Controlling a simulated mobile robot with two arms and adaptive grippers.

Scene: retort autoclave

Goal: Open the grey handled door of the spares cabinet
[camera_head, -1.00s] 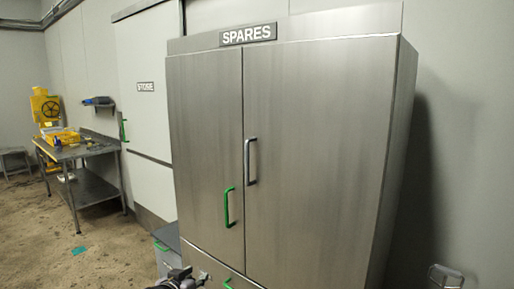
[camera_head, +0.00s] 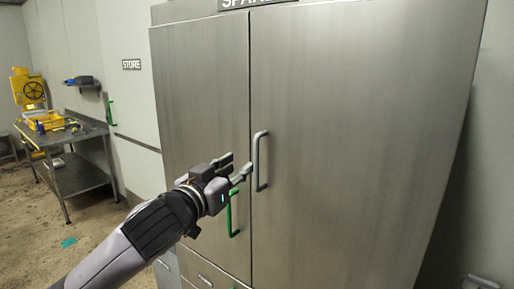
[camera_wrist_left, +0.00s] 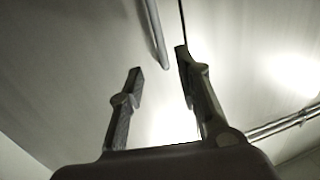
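The spares cabinet (camera_head: 350,90) is brushed steel with two tall doors. The right door carries the vertical grey handle (camera_head: 257,160) near the centre seam; the left door carries a green handle (camera_head: 232,214) lower down. My left gripper (camera_head: 240,165) is in front of the left door, just left of the grey handle, with its fingers pointing at it. In the left wrist view its fingers (camera_wrist_left: 158,62) are spread and empty, and an end of the grey handle (camera_wrist_left: 155,35) shows between and beyond the tips. Both doors are shut. My right gripper is not in view.
Drawers (camera_head: 205,275) lie below the doors. A store door (camera_head: 109,110) with a green handle is left of the cabinet. A steel table (camera_head: 85,178) with yellow items stands farther left on open floor. A small metal frame (camera_head: 480,283) is at the bottom right.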

